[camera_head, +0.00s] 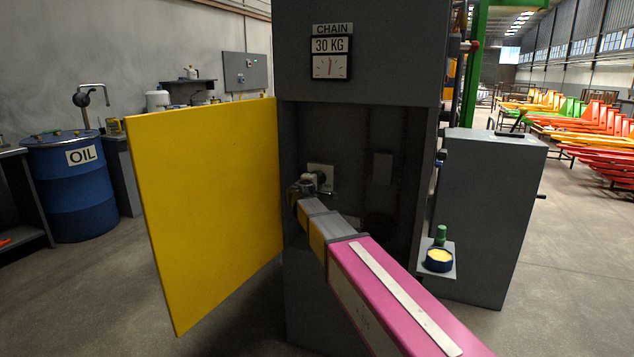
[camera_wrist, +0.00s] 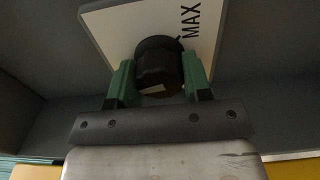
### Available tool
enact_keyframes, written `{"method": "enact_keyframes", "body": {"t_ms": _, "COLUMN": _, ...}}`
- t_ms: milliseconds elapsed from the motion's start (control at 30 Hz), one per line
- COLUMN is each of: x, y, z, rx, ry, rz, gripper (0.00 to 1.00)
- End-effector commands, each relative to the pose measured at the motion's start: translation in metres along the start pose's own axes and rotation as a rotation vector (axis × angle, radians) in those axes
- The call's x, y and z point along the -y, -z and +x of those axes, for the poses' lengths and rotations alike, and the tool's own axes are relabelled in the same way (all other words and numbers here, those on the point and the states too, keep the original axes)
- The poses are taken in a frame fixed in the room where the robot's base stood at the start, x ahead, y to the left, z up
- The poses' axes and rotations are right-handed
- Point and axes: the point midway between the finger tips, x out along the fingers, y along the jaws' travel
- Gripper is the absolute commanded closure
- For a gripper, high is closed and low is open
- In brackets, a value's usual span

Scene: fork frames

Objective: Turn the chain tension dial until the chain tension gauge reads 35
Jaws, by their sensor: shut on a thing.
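The chain tension gauge (camera_head: 331,66) is on the upper front of the dark cabinet, under a CHAIN label. Its display reads 30 KG, and a small needle scale sits below the number. The dial's pale plate (camera_head: 322,172) is inside the open cabinet. In the wrist view the black round dial (camera_wrist: 158,66) stands out from a white plate (camera_wrist: 118,28) marked MAX. My gripper (camera_wrist: 160,80) has its green fingers on either side of the dial, shut on it. In the head view my gripper (camera_head: 308,188) reaches into the cabinet and partly hides the dial.
A yellow door (camera_head: 205,210) stands open left of the cabinet (camera_head: 360,40). A blue oil drum (camera_head: 68,190) stands far left.

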Motion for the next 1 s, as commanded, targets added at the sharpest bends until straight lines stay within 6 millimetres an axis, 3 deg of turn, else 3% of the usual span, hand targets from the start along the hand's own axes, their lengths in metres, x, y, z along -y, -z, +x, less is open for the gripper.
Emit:
{"method": "enact_keyframes", "body": {"t_ms": 733, "x": 0.0006, "y": -0.0007, "z": -0.0001, "rx": 0.002, "ry": 0.001, "rz": 0.093, "gripper": 0.79}}
{"method": "enact_keyframes", "body": {"t_ms": 767, "x": 0.0006, "y": -0.0007, "z": -0.0001, "rx": 0.002, "ry": 0.001, "rz": 0.093, "gripper": 0.45}}
{"method": "enact_keyframes", "body": {"t_ms": 800, "x": 0.0005, "y": -0.0006, "z": -0.0001, "rx": 0.002, "ry": 0.001, "rz": 0.093, "gripper": 0.32}}
{"method": "enact_keyframes", "body": {"t_ms": 1000, "x": 0.0003, "y": -0.0004, "z": -0.0001, "rx": 0.001, "ry": 0.001, "rz": 0.092, "gripper": 0.3}}
